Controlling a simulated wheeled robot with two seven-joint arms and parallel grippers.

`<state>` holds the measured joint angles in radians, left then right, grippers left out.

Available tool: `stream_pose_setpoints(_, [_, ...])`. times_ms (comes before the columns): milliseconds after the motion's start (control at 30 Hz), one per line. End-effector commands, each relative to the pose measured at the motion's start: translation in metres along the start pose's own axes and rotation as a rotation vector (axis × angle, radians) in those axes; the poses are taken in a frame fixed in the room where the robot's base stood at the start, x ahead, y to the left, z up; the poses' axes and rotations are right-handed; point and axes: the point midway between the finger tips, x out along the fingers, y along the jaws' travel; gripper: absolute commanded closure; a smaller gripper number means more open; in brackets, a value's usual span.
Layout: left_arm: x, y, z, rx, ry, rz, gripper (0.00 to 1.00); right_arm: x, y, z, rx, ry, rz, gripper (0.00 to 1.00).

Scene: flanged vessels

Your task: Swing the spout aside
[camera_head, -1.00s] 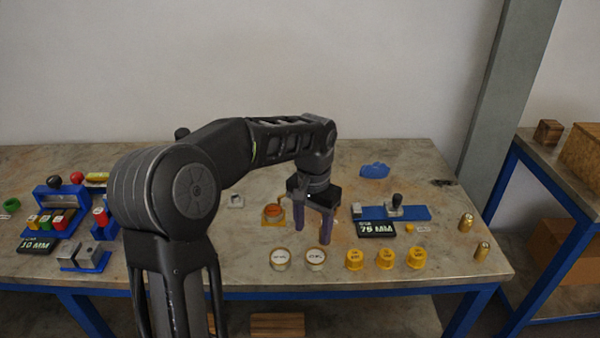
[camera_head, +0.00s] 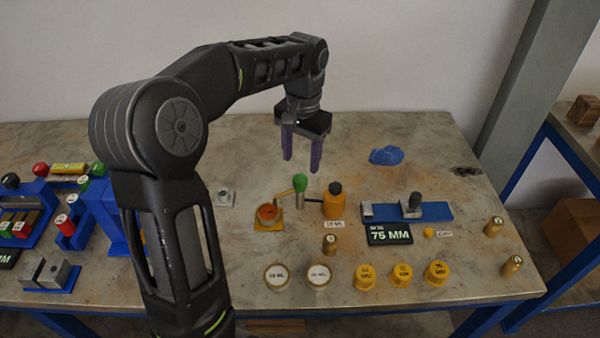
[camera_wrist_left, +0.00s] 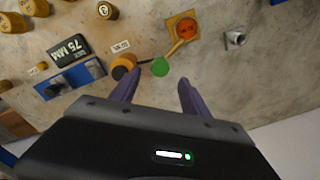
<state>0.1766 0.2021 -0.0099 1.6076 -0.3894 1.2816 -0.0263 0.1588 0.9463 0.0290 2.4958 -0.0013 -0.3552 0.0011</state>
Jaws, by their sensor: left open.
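A small orange cup (camera_head: 268,213) sits on a yellow base plate on the bench. A thin tan arm, apparently the spout (camera_head: 284,194), runs from beside the cup to a green knob (camera_head: 299,182). An orange vessel (camera_head: 335,203) with a dark top stands just right of the knob, with a thin dark link between them. My left gripper (camera_head: 302,168) is open and empty, pointing down above and behind the green knob. In the left wrist view the knob (camera_wrist_left: 160,67) lies just beyond and between the fingertips (camera_wrist_left: 157,88). My right gripper is out of view.
Several yellow caps (camera_head: 402,275) and two white-topped round pots (camera_head: 318,275) line the front. A blue slide fixture (camera_head: 435,211) with a "75 MM" sign (camera_head: 390,234) stands right. A blue lump (camera_head: 387,155) lies behind. Blue fixtures (camera_head: 30,222) fill the left.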

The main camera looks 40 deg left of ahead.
Motion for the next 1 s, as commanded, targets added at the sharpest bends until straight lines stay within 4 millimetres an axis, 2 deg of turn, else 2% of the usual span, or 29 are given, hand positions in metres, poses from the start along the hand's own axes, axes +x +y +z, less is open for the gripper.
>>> stream_pose_setpoints(267, [0.008, 0.000, 0.000, 0.000, -0.003, 0.000, 0.46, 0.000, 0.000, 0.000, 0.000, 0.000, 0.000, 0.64])
stream_pose_setpoints(733, [0.071, 0.000, 0.001, 0.000, -0.003, 0.000, 0.46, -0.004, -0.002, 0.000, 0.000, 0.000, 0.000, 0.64])
stream_pose_setpoints(1000, [0.079, 0.000, 0.000, 0.000, 0.000, 0.000, 0.46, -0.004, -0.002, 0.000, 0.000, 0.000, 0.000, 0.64])
